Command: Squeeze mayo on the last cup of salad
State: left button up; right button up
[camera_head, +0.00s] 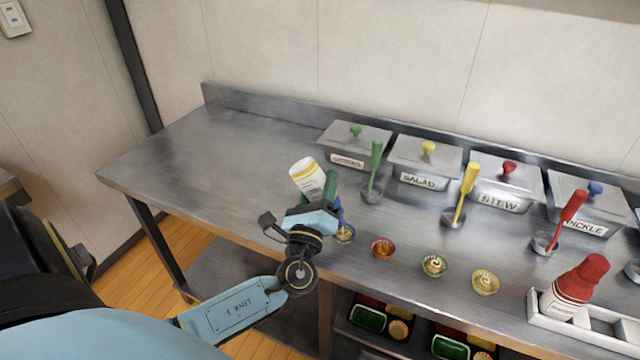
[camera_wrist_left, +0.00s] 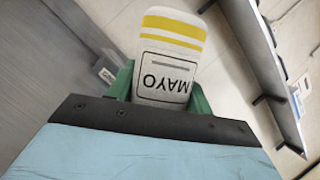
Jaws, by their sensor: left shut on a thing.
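My left gripper (camera_head: 326,190) is shut on the white mayo bottle (camera_head: 306,176). The bottle is tilted, its broad end up and to the left; its other end is hidden behind the gripper. In the left wrist view the bottle (camera_wrist_left: 168,58) stands between the green fingers (camera_wrist_left: 160,92), its MAYO label upside down. A blue-rimmed salad cup (camera_head: 344,235) is just below the gripper, partly covered by it. A red cup (camera_head: 383,247), a green cup (camera_head: 434,265) and a yellow cup (camera_head: 485,282) follow to the right. Pale swirls show on the green and yellow cups.
Lidded steel containers (camera_head: 425,162) line the back of the counter, with colored ladles (camera_head: 466,190) before them. A red-capped bottle (camera_head: 577,287) stands in a white holder (camera_head: 605,322) at right. The counter's left part (camera_head: 200,165) is clear. Trays (camera_head: 367,318) sit on the shelf below.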

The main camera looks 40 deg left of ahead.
aim_at(319, 168)
pick_arm(q)
jog(key=o, duration=0.4)
jog(key=shift+r, duration=0.15)
notch_tip(319, 168, up, 7)
jog(key=p, duration=0.5)
